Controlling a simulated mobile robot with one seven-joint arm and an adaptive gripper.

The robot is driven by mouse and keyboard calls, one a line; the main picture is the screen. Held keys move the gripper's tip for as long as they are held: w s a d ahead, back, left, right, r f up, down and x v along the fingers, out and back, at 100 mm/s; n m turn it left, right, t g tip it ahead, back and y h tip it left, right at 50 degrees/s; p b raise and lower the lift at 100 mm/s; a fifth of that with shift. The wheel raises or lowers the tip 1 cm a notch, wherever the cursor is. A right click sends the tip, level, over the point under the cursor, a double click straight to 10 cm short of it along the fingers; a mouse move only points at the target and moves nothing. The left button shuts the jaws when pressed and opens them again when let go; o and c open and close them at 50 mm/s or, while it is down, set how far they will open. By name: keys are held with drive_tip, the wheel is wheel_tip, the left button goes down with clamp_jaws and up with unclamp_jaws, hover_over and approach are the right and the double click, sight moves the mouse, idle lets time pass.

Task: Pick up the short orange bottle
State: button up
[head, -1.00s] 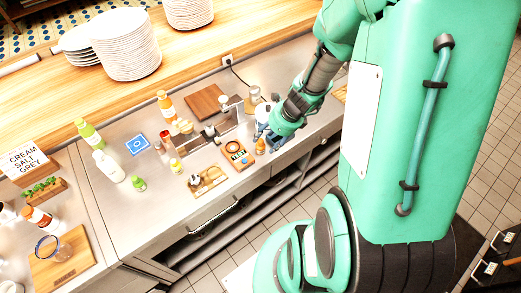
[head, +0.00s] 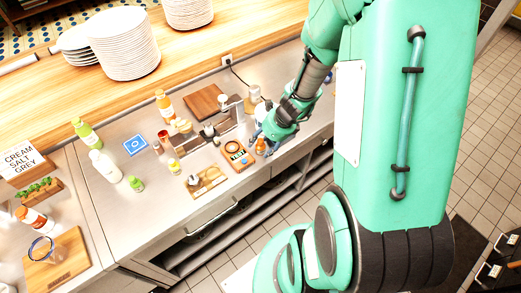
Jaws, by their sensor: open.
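The short orange bottle (head: 260,147) stands upright on the steel counter near its front edge, just right of a small wooden tray. My gripper (head: 262,134) is low over the counter, right behind and beside the bottle. Its jaws are open. The fingers are small and partly hidden by the teal wrist, so I cannot tell whether they touch the bottle or lie around it.
The wooden tray (head: 237,156) with a dark ring stands close on the left. A cutting board (head: 206,102) and a taller orange bottle (head: 164,104) are behind. The counter's front edge is close.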

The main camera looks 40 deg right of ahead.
drive_tip(key=shift+w+a+f, duration=0.1)
drive_tip(key=shift+w+f, duration=0.1)
drive_tip(key=shift+f, duration=0.3)
drive_tip(key=c, duration=1.2)
drive_tip(key=shift+r, duration=0.2)
drive_tip(key=shift+r+p, duration=0.35)
drive_tip(key=shift+r, duration=0.2)
wheel_tip(320, 180, up, 2)
drive_tip(key=shift+r+p, duration=0.1)
drive_tip(key=shift+p, duration=0.4)
drive_tip(key=s+a, duration=0.2)
drive_tip(key=s, duration=0.5)
drive_tip(key=s+a+r+p, duration=0.1)
drive_tip(key=s+a, duration=0.2)
drive_tip(key=s, duration=0.5)
drive_tip(key=shift+a+r, duration=0.2)
drive_tip(key=shift+a, duration=0.1)
